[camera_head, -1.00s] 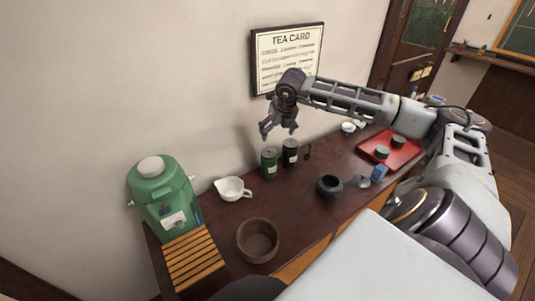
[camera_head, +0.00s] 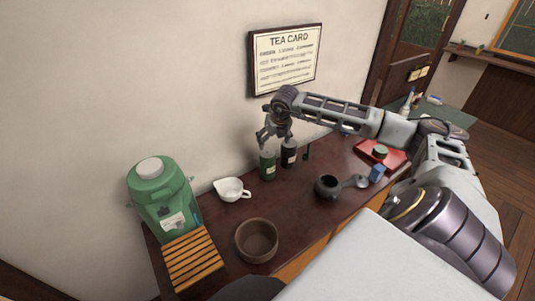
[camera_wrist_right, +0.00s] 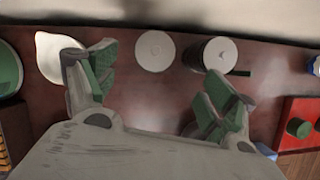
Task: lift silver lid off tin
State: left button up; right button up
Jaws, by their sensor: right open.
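A green tin (camera_head: 268,166) and a dark tin (camera_head: 289,154) stand side by side near the wall. In the right wrist view, a pale silver lid (camera_wrist_right: 155,50) shows from above, lined up with the green tin. A second pale lid with a small knob (camera_wrist_right: 220,54) sits on the dark tin. My right gripper (camera_head: 274,142) is open and empty, just above the tins. In the right wrist view its fingers (camera_wrist_right: 160,85) are spread wide, with the first lid beyond the gap between them. My left gripper is out of view.
A white pitcher (camera_head: 232,189) is left of the tins. A brown bowl (camera_head: 257,240), a dark pot (camera_head: 327,187) and a blue block (camera_head: 377,173) stand nearer the front.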

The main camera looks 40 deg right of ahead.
aim_at(268, 151)
jog(key=shift+x, duration=1.4)
jog(key=shift+w+a+f+p, duration=0.1)
jog(key=shift+w+f+p, duration=0.15)
jog(key=shift+f, duration=0.4)
jog(key=shift+w+a+f+p, duration=0.1)
jog(key=shift+w+f, duration=0.3)
jog(key=shift+f, duration=0.2)
jog(key=shift+x, duration=1.25)
jog(key=shift+s, duration=0.1)
jog(key=c, duration=0.8)
